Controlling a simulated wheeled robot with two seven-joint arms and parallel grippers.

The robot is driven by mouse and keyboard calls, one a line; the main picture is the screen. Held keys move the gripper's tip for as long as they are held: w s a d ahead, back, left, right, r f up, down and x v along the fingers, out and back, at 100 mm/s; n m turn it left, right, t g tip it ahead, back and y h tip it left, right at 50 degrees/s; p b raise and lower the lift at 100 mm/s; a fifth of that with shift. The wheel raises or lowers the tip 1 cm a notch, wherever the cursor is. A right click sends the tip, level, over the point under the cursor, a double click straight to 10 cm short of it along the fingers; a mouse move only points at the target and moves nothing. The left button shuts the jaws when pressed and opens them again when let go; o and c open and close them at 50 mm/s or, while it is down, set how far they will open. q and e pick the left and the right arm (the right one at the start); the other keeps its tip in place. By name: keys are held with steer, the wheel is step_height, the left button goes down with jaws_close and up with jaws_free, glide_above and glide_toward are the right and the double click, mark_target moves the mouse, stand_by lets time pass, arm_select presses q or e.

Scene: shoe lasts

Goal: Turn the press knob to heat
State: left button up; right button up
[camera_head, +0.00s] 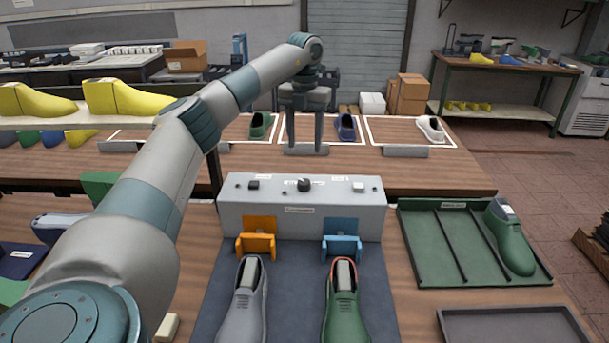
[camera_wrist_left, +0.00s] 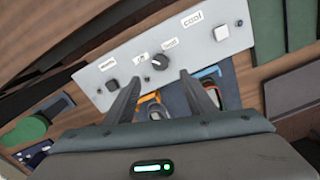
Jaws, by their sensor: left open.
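The press (camera_head: 300,211) is a light grey box at the back of the bench. Its black round knob (camera_head: 304,184) sits near the middle of the panel top, with small labels around it that I cannot read surely. In the left wrist view the knob (camera_wrist_left: 160,61) shows ahead of my fingertips, a little beyond the gap between them. My left gripper (camera_head: 305,147) is open and empty, with its two fingers pointing down above and behind the press. It also shows in the left wrist view (camera_wrist_left: 160,82). Contact with the knob is not visible. My right gripper is not in view.
A black button (camera_head: 253,184) and a white button (camera_head: 358,187) flank the knob. Orange (camera_head: 256,246) and blue (camera_head: 342,248) holders stand before the press, with a grey shoe (camera_head: 243,305) and green shoe (camera_head: 345,310). A green tray (camera_head: 415,240) is at right.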

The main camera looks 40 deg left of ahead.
mark_target(304, 180)
arm_select(q)
step_height(304, 180, down, 12)
steer(key=p, duration=0.3)
steer(key=shift+f+p, duration=0.25)
steer(key=shift+p, duration=0.15)
steer(key=c, duration=1)
steer(key=shift+c, duration=0.2)
